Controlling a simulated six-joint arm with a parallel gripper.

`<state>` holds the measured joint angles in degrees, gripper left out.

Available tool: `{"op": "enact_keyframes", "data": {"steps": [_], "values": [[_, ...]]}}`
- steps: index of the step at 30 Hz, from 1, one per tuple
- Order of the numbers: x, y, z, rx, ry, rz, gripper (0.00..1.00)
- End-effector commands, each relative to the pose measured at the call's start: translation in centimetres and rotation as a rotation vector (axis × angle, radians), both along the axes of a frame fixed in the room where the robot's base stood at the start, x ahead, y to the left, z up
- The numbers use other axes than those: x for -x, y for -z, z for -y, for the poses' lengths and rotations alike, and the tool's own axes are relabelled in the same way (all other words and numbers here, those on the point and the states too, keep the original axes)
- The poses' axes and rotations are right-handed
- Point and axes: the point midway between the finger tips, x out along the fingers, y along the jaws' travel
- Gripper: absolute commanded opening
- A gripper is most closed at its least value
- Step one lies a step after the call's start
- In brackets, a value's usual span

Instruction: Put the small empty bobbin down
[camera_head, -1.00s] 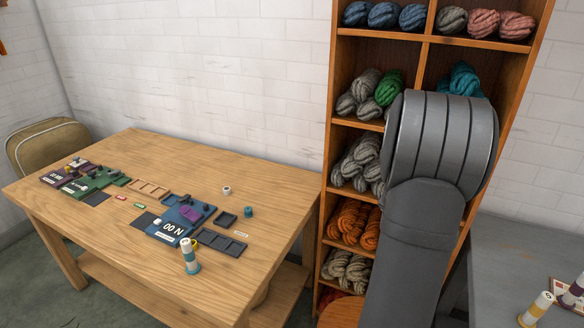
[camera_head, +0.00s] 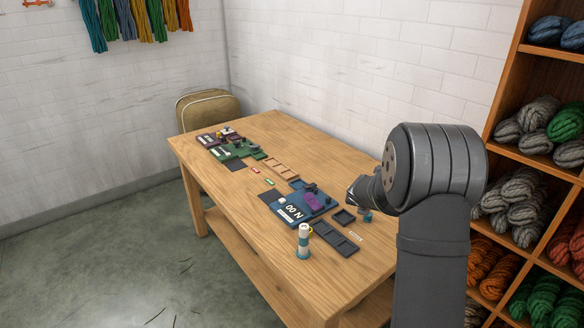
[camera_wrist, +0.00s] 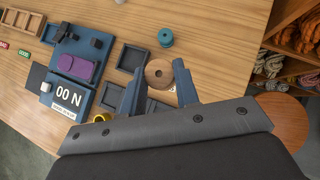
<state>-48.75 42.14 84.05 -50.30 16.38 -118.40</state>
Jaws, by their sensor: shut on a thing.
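My gripper (camera_wrist: 158,80) shows in the wrist view, shut on a small bare wooden bobbin (camera_wrist: 158,73). I see the bobbin end-on as a light brown disc with a dark central hole. It is between the two blue-grey fingers, and the table shows beyond it. I cannot tell its height above the table. A small square dark tray (camera_wrist: 133,58) is just up-left of the bobbin. A longer dark compartmented tray (camera_wrist: 111,96) lies partly behind the fingers. In the head view my arm hides the held bobbin.
A teal spool (camera_wrist: 166,37) stands close beyond the bobbin. A blue board (camera_wrist: 84,53) with a purple piece lies left. Bare table (camera_wrist: 215,35) lies right of the teal spool; wool shelves are beyond.

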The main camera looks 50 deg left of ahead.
Motion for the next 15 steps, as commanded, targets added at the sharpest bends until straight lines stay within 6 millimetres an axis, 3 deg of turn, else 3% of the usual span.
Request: {"op": "enact_keyframes", "data": {"steps": [1,6,9,15], "values": [[1.8,0.2,-2.7,-0.001,-0.047,0.0,0.08],[7.5,0.8,-9.9,-0.004,-0.185,0.0,0.08],[10.7,1.1,-13.2,-0.006,-0.255,0.0,0.08],[15.4,1.5,-17.3,-0.009,-0.346,0.0,0.08]]}}
